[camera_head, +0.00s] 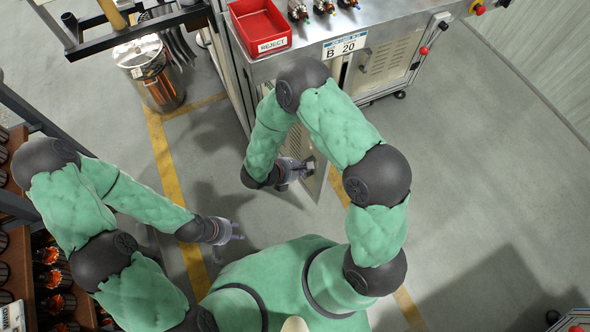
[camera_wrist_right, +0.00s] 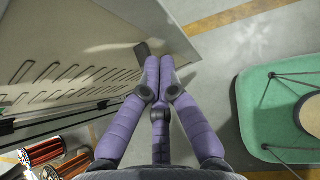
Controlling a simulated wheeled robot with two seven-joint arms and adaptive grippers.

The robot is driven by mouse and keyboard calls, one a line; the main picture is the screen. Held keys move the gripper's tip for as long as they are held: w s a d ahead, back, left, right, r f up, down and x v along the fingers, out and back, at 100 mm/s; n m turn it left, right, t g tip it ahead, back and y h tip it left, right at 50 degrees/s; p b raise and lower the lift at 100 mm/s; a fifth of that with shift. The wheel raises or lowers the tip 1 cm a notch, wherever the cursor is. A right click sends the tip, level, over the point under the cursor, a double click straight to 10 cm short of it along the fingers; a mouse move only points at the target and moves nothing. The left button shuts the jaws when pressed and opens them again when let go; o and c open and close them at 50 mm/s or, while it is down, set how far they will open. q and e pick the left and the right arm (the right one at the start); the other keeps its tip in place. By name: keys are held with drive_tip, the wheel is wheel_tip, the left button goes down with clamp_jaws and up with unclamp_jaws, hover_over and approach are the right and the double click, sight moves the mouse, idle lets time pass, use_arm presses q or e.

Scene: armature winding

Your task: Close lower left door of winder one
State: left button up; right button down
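Winder one appears to be the grey metal cabinet marked B 20 (camera_head: 345,45) in the head view. Its lower left door (camera_head: 317,184) stands swung open, its edge sticking out over the floor. In the right wrist view the slotted door panel (camera_wrist_right: 90,45) fills the left side, with a small dark piece at its lower corner. My right gripper (camera_head: 304,168) is beside the door in the head view, partly hidden by my arm. In the wrist view its purple fingers (camera_wrist_right: 162,62) meet at the tips beside that corner, holding nothing visible. My left gripper (camera_head: 238,231) is empty over the floor, fingers apart.
A red REJECT tray (camera_head: 261,24) sits on the cabinet top. A closed vented door (camera_head: 388,68) is to the right. A metal drum (camera_head: 152,75) stands at the upper left, and a rack (camera_head: 40,250) of wound parts at the left.

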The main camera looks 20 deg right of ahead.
sight(323, 161)
use_arm(q)
drive_tip(key=shift+f+b, duration=0.55)
drive_tip(key=shift+f, duration=0.2)
use_arm(e)
drive_tip(key=shift+w+d+f, duration=0.2)
drive_tip(key=shift+d, duration=0.65)
drive_tip(key=shift+w+d+f, duration=0.15)
drive_tip(key=shift+w+d, duration=0.05)
drive_tip(key=shift+d, duration=0.6)
drive_tip(key=shift+w+d+f, duration=0.2)
drive_tip(key=shift+d, duration=0.65)
drive_tip(key=shift+d, duration=0.1)
